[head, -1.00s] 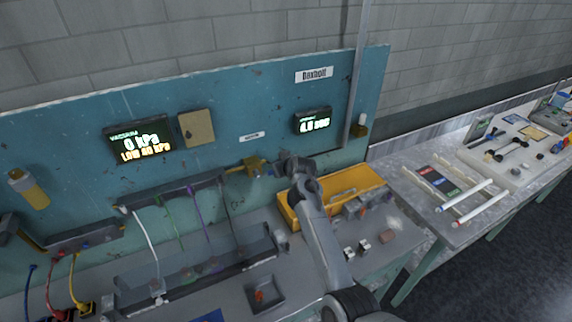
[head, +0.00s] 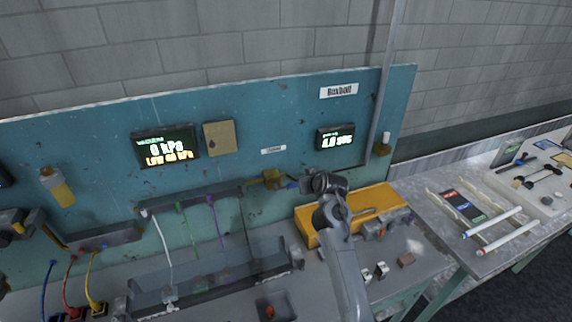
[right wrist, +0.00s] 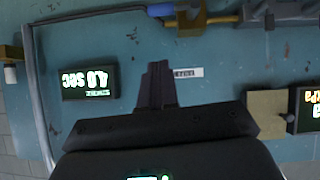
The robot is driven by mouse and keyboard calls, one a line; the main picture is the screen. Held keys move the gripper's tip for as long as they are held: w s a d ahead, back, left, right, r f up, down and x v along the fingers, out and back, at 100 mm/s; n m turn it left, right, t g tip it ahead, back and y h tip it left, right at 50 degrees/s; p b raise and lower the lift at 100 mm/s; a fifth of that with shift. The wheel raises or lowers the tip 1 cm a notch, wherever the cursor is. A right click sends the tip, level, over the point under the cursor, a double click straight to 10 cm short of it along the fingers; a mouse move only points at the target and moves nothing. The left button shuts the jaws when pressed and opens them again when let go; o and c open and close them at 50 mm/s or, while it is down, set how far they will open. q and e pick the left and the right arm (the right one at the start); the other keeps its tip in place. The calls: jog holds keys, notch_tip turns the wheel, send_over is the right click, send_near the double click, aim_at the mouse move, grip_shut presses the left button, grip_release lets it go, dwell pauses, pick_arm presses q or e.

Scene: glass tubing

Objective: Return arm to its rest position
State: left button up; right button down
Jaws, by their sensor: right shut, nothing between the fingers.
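My right arm (head: 343,255) rises from the bottom of the head view, and its dark wrist (head: 328,184) is in front of the teal panel, above the yellow tray. The fingers cannot be made out clearly there. In the right wrist view my right gripper (right wrist: 157,84) is shut and empty, its dark fingers together and pointing toward the panel near a small white label (right wrist: 187,73). My left gripper is not in view.
The teal panel (head: 100,190) carries a vacuum display (head: 165,147) and a timer display (head: 335,138). A yellow tray (head: 370,203) lies behind my right arm. A clear trough (head: 215,275) with coloured cables stands left of it. A side bench (head: 440,228) holds tubes.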

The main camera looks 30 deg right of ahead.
jog(key=s+f+n+g+p, duration=0.2)
jog(key=s+f+g+p, duration=0.15)
jog(key=s+f, duration=1.6)
jog(key=s+a+f+n+g+p, duration=0.25)
jog(key=s+a, duration=0.45)
jog(key=s, duration=0.6)
jog(key=s+a+r+m+g+y, duration=0.1)
jog(key=s+a+r+y, duration=0.1)
jog(key=s+a+r, duration=0.9)
jog(key=shift+s+a+r+y, duration=0.15)
jog(key=shift+s+r+y, duration=0.2)
jog(key=shift+s, duration=0.6)
